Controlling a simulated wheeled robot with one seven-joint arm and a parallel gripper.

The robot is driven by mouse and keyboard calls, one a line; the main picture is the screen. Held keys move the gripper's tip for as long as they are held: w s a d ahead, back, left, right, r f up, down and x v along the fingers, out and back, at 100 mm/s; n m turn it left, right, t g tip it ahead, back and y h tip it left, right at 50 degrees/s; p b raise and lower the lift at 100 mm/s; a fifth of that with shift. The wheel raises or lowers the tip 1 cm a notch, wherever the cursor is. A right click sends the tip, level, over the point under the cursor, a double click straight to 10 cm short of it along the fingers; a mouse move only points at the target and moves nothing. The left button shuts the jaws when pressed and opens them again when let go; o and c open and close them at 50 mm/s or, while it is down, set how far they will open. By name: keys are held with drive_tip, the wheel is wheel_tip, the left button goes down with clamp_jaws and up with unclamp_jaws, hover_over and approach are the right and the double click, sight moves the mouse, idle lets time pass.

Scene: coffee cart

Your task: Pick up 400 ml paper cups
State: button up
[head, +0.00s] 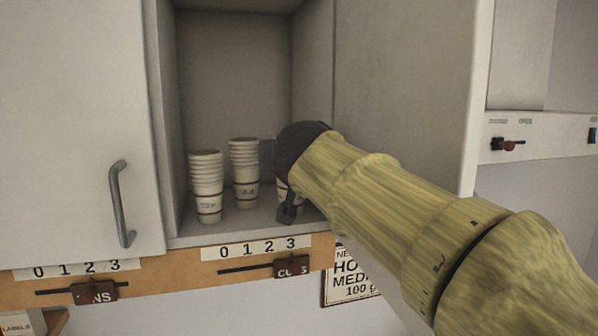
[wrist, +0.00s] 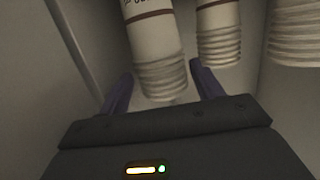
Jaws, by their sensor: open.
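Three stacks of white paper cups with brown bands stand upright in the open cupboard: a left stack (head: 206,185), a middle stack (head: 244,172) and a right stack (head: 282,190), mostly hidden behind my arm. I cannot read which size is 400 ml. In the wrist view, which looks upside down, my gripper (wrist: 160,74) is open. Its purple fingers lie either side of the nearest stack (wrist: 153,45), apparently the right one; contact is not visible. The other stacks show further right there, the middle one (wrist: 218,35) and the left one (wrist: 297,35), partly cut off.
The cupboard shelf (head: 235,226) has side walls close around the stacks. A closed door with a handle (head: 121,204) is at left. Below are number strips with sliders, one marked CUPS (head: 291,267), and a sign (head: 350,277). A red switch (head: 508,145) is at right.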

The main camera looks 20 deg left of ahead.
drive_tip(key=p+x, duration=0.2)
drive_tip(key=x, duration=0.1)
drive_tip(key=shift+d+r, duration=0.1)
drive_tip(key=shift+r, duration=0.05)
drive_tip(key=shift+w, duration=0.15)
drive_tip(key=shift+a+f, duration=0.2)
drive_tip(key=shift+a, duration=0.1)
drive_tip(key=shift+s+d, duration=0.1)
drive_tip(key=shift+s, duration=0.15)
drive_tip(key=shift+w+d, duration=0.15)
drive_tip(key=shift+d, duration=0.1)
drive_tip(key=shift+a+r, duration=0.1)
drive_tip(key=shift+a, duration=0.1)
drive_tip(key=c, duration=1)
